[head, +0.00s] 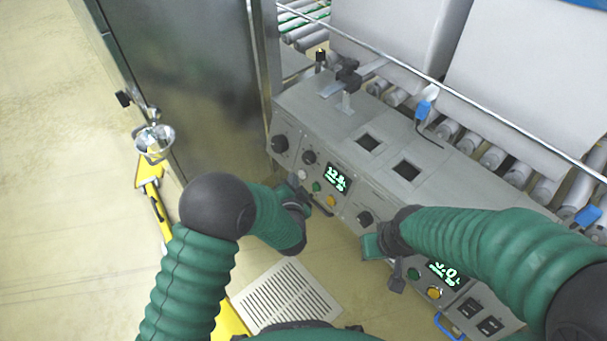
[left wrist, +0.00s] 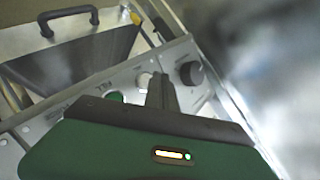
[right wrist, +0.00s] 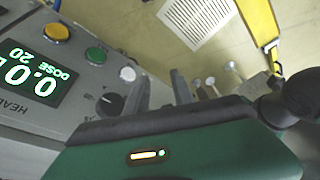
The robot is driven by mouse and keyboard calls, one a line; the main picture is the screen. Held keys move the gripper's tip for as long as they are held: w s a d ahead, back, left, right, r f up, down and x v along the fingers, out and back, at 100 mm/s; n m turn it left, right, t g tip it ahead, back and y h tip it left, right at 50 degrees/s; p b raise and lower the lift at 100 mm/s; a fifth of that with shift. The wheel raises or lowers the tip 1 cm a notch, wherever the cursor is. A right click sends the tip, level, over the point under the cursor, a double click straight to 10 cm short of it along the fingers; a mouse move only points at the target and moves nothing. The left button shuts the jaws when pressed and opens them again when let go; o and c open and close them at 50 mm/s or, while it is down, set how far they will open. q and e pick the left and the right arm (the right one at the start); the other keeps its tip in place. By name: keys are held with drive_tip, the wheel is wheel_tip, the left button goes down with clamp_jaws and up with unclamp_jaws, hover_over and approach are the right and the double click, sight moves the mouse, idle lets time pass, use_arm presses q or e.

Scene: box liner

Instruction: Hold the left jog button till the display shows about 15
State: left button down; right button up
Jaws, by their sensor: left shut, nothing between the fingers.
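The left display (head: 337,178) on the grey control panel reads about 12, its last digit hard to read. Below it are a white button (head: 302,174), a green button (head: 317,187) and a yellow button (head: 330,200). My left gripper (head: 297,184) is shut and empty, with its tips at the white button. In the left wrist view the fingers (left wrist: 160,88) stand right beside the white button (left wrist: 144,80); I cannot tell if they touch it. The green button (left wrist: 115,97) is partly hidden. My right gripper (right wrist: 162,90) is open and empty, by the right panel section.
The right display (right wrist: 35,75) reads about 0.0, with a yellow button (right wrist: 57,31), green button (right wrist: 95,55), white button (right wrist: 127,74) and knob (right wrist: 110,103) beside it. A black knob (left wrist: 190,73) sits near my left fingers. Rollers (head: 495,157) lie behind the panel.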

idle(0.4)
use_arm(q)
drive_tip(key=shift+w+d+f, duration=0.25)
drive_tip(key=shift+w+d, duration=0.05)
drive_tip(key=shift+w+d+f, duration=0.1)
drive_tip(key=shift+w+d, duration=0.1)
drive_tip(key=shift+d, duration=0.1)
idle(2.3)
idle(1.5)
drive_tip(key=shift+s+a+r+p, duration=0.25)
drive_tip(key=shift+s+a+p, duration=0.2)
drive_tip(key=shift+a+p, duration=0.15)
drive_tip(key=s+a, duration=0.1)
drive_tip(key=s+a+r+p, duration=0.1)
drive_tip(key=a+p, duration=0.1)
drive_tip(key=a, duration=0.1)
drive_tip(key=shift+s+r, duration=0.35)
drive_tip(key=shift+s, duration=0.05)
